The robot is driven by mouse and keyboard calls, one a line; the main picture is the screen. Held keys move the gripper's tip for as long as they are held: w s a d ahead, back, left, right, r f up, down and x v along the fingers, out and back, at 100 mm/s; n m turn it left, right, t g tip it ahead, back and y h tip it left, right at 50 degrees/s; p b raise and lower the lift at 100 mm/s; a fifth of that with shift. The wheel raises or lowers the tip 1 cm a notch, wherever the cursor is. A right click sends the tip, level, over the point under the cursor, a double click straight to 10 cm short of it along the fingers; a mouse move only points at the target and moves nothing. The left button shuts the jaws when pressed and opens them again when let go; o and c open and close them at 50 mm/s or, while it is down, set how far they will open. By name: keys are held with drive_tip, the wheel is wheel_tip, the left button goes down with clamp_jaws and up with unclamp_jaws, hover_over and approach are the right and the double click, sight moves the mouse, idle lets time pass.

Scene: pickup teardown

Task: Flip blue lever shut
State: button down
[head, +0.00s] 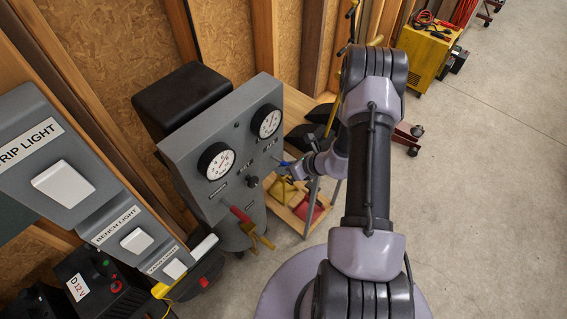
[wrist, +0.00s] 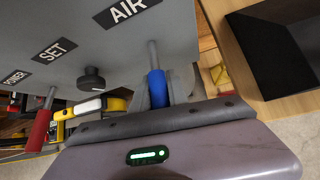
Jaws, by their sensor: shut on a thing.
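The blue lever (wrist: 157,88) stands out from the grey panel (wrist: 70,70) below the AIR label in the wrist view. Its grey shaft meets the panel and its blue grip comes down toward my gripper (wrist: 170,90). A pale finger shows close at the right of the blue grip; the other finger is hard to make out. My gripper is shut on the lever. In the head view, the blue lever (head: 283,163) is a small blue spot at the panel's right end, with my gripper (head: 290,167) at it and partly hiding it.
A red lever (head: 240,215) and a black knob (head: 252,181) are on the same panel, left of the blue lever. Two round gauges (head: 216,161) sit above. A wooden shelf (head: 297,222) with yellow and red items stands below right. Open concrete floor lies to the right.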

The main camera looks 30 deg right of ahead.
drive_tip(key=shift+r+g+p, duration=0.35)
drive_tip(key=shift+g+p, duration=0.15)
drive_tip(key=c, duration=1.3)
unclamp_jaws()
drive_tip(key=p+v, duration=0.3)
drive_tip(key=v, duration=1.4)
drive_tip(key=shift+a+r+p, duration=0.25)
drive_tip(key=shift+r+p, duration=0.05)
drive_tip(key=shift+p, duration=0.1)
